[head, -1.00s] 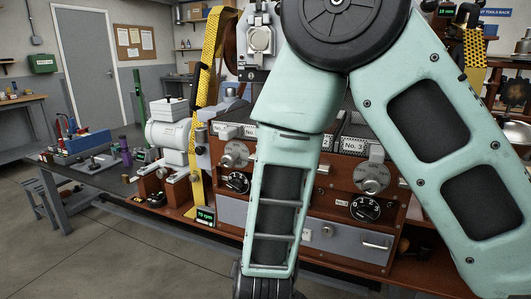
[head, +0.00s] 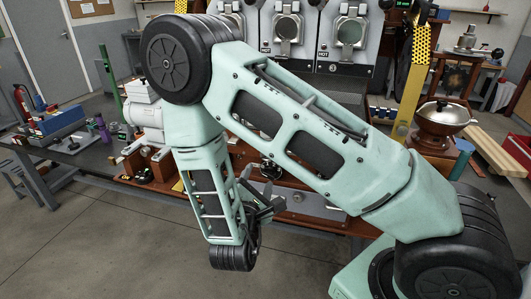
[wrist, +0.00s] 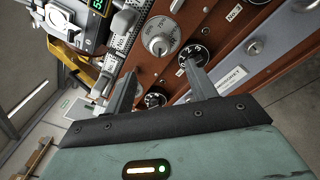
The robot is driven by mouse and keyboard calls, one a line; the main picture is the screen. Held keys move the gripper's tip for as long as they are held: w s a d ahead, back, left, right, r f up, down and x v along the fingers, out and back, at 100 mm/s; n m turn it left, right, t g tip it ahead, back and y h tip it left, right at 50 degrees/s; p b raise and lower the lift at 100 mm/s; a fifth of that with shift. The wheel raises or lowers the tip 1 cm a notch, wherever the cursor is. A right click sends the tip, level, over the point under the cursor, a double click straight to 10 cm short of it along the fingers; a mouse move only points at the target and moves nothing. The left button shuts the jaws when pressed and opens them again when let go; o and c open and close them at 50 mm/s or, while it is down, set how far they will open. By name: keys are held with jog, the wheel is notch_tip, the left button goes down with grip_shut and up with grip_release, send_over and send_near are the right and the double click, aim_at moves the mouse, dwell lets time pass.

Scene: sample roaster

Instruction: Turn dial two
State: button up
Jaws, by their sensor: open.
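Dial two (wrist: 194,51) is a round black knob with white numbers on the brown wooden panel. I take it as number two because the No. 3 label lies beyond it. In the wrist view, my gripper (wrist: 160,69) is open and empty, facing the panel. Its right finger tip overlaps the dial's lower edge; I cannot tell whether they touch. Another black dial (wrist: 155,99) shows between the fingers. In the head view, my gripper (head: 263,190) is in front of the panel, and a black dial (head: 270,171) shows just above it.
A silver knob (wrist: 160,40) sits on the panel beside dial two. A grey drawer front (wrist: 230,80) lies on the panel's other side. In the head view, a metal pan (head: 442,113) stands at the right. Open floor (head: 110,240) lies in front of the bench.

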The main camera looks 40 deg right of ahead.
aim_at(266, 156)
jog(key=p+x, duration=0.2)
jog(key=x, duration=1)
jog(key=c, duration=1)
